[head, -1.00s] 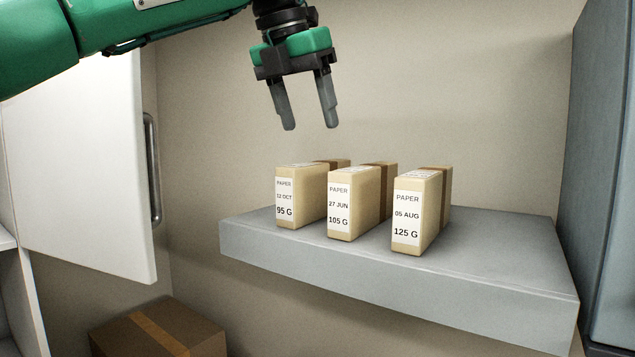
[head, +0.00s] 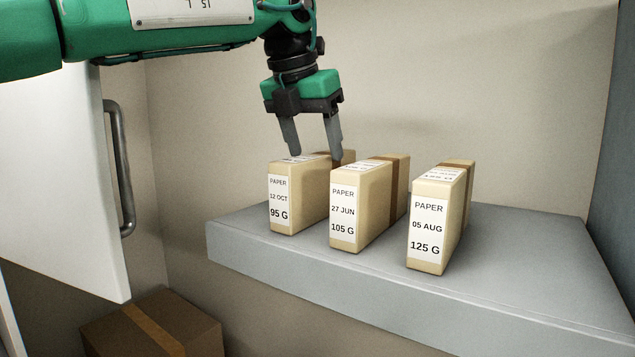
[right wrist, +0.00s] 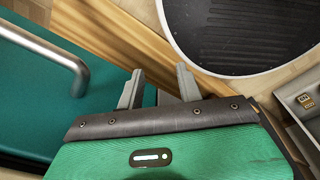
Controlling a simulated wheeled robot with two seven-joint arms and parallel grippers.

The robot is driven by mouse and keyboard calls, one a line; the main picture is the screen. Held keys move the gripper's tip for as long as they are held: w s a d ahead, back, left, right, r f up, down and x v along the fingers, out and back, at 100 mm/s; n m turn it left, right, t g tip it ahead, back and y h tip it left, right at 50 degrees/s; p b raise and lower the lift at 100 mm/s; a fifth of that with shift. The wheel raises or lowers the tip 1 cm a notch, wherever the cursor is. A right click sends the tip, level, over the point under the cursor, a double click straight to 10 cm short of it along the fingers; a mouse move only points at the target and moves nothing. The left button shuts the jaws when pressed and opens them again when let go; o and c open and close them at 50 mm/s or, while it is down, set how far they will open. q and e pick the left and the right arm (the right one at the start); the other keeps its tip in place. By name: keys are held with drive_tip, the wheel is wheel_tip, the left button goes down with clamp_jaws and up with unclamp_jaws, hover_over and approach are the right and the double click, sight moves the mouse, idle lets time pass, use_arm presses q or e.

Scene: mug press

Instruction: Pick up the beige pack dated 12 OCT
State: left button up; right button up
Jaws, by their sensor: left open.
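The beige pack dated 12 OCT (head: 304,193) stands upright at the left end of a row of three on a grey shelf. Its white front label reads PAPER, 12 OCT, 95 G. My left gripper (head: 316,158) is open and points down at this pack's top. One finger is over the top label and the other is at the brown band side; whether they touch is unclear. My right gripper (right wrist: 160,70) is open and empty in the right wrist view, away from the packs.
The 27 JUN pack (head: 362,203) stands close to the right, then the 05 AUG pack (head: 440,218). The grey shelf (head: 530,265) is free at right. A white door (head: 60,180) with a handle is at left, a cardboard box (head: 150,330) below. A teal surface with a metal bar (right wrist: 60,62) shows near my right gripper.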

sight(318, 155)
use_arm(q)
drive_tip(key=shift+s+d+f+p, duration=0.15)
drive_tip(key=shift+f+p, duration=0.25)
drive_tip(key=shift+p, duration=0.45)
drive_tip(key=p+x, duration=0.1)
drive_tip(key=x, duration=0.2)
drive_tip(key=shift+w+d+f, duration=0.1)
drive_tip(key=shift+w+f, duration=0.25)
drive_tip(key=shift+s, duration=0.1)
drive_tip(key=shift+c, duration=0.9)
drive_tip(key=c, duration=1.1)
use_arm(e)
drive_tip(key=r, duration=0.1)
drive_tip(key=s+r, duration=0.1)
drive_tip(key=r, duration=0.1)
drive_tip(key=shift+a+r, duration=0.15)
drive_tip(key=shift+r, duration=0.1)
use_arm(q)
drive_tip(key=shift+r, duration=0.15)
